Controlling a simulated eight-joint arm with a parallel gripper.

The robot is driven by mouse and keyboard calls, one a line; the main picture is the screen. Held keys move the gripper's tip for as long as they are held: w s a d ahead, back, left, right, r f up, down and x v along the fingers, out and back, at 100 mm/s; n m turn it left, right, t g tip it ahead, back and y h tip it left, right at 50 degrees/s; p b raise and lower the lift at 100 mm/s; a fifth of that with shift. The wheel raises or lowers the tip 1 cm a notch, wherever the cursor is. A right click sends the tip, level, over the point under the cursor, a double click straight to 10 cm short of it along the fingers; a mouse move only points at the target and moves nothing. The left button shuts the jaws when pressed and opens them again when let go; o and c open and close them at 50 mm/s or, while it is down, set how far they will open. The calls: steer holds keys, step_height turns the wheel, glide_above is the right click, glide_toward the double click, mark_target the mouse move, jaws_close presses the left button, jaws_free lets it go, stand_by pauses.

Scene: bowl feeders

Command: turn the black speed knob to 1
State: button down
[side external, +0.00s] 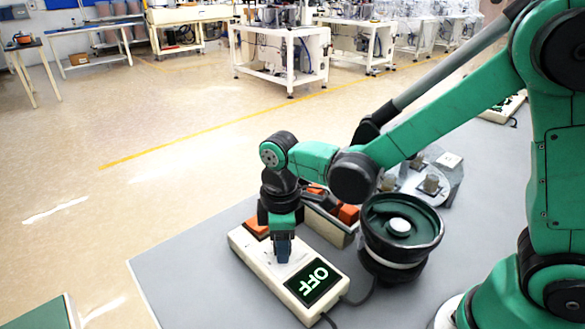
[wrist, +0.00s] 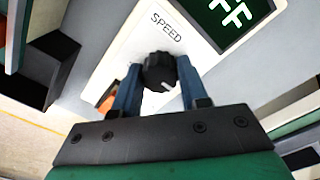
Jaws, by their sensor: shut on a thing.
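The black speed knob (wrist: 160,72) sits on a cream control box (side external: 258,262) below the printed word SPEED. A pale pointer mark shows on the knob in the wrist view, toward its lower right side. My gripper (side external: 283,250) points down over the box and hides the knob in the side view. In the wrist view my gripper's two blue fingers (wrist: 159,88) stand on either side of the knob and are shut on it.
A dark green bowl feeder (side external: 398,252) stands right of the box. A cream bin (side external: 330,228) with orange parts is behind the box. A dark cable (side external: 362,297) runs from the box. The grey table (side external: 190,272) is clear at the left.

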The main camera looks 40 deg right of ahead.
steer(key=m, duration=0.4)
steer(key=shift+m, duration=2.3)
steer(key=shift+c, duration=2.3)
jaws_free()
steer(key=shift+r, duration=2.85)
